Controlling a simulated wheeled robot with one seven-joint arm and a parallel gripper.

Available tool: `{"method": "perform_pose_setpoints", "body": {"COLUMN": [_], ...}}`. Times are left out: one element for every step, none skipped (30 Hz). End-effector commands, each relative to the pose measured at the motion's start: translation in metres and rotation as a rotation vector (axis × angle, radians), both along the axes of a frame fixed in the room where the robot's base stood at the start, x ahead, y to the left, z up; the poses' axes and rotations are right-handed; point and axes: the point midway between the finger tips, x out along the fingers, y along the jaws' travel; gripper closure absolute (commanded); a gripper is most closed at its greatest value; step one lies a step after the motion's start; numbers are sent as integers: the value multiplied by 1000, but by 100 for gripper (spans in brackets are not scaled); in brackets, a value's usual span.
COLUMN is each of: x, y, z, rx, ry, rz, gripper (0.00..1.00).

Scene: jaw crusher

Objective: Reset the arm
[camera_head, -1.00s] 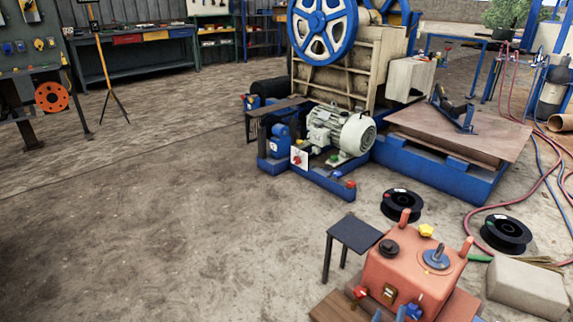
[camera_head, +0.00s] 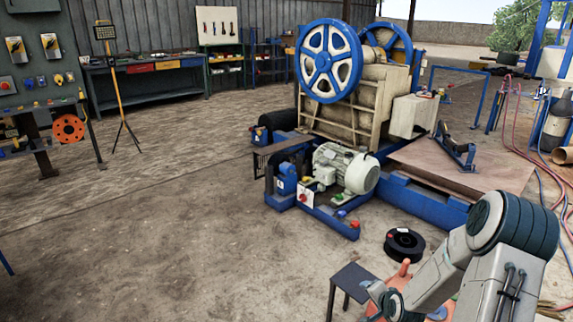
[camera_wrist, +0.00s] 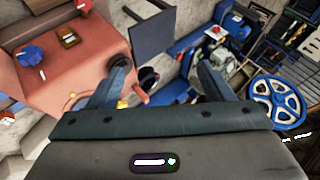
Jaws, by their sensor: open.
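My arm (camera_head: 480,255) reaches in from the lower right of the head view, bent at a thick joint, and hides most of the orange-red box. Its far end points down to the left near the small dark table (camera_head: 354,284). In the wrist view my gripper (camera_wrist: 162,78) has its two fingers spread wide, with nothing held between them. The orange-red box (camera_wrist: 75,72) lies left of the fingers, and the small dark table (camera_wrist: 158,32) shows beyond them. Whether the fingers touch anything cannot be told.
The jaw crusher (camera_head: 340,100), with blue flywheels, stands at the back centre. A motor (camera_head: 345,168) sits before it. A black reel (camera_head: 404,244) lies on the floor near my arm. The floor (camera_head: 170,240) at left is clear. Hoses run at right.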

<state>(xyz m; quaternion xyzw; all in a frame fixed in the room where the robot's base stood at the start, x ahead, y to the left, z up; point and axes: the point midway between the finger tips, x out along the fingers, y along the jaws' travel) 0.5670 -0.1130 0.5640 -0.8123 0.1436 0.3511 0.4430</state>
Motion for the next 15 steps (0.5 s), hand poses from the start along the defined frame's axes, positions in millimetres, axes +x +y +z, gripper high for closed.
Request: {"method": "perform_pose_setpoints", "body": {"x": [-2, -4, -8, -11, -14, -18, -22, -26, -32, -36, -41, -48, -53, -58, -66], "y": [4, 5, 8, 10, 11, 14, 16, 18, 21, 23, 25, 28, 31, 34, 37], "z": [32, 44, 60, 71, 83, 100, 112, 124, 141, 153, 166, 182, 194, 206, 223], "rx": [-53, -83, -120, -146, -173, -208, -232, -256, -287, -308, -329, -357, -375, -393, -416], "ry": [23, 40, 63, 81, 98, 119, 134, 151, 172, 186, 201, 221, 235, 249, 265], "rz": [39, 60, 90, 108, 128, 154, 172, 189, 214, 231, 248, 270, 286, 303, 323], "gripper": [26, 26, 26, 26, 26, 26, 26, 26, 26, 26, 26, 26, 26, 26, 26]}}
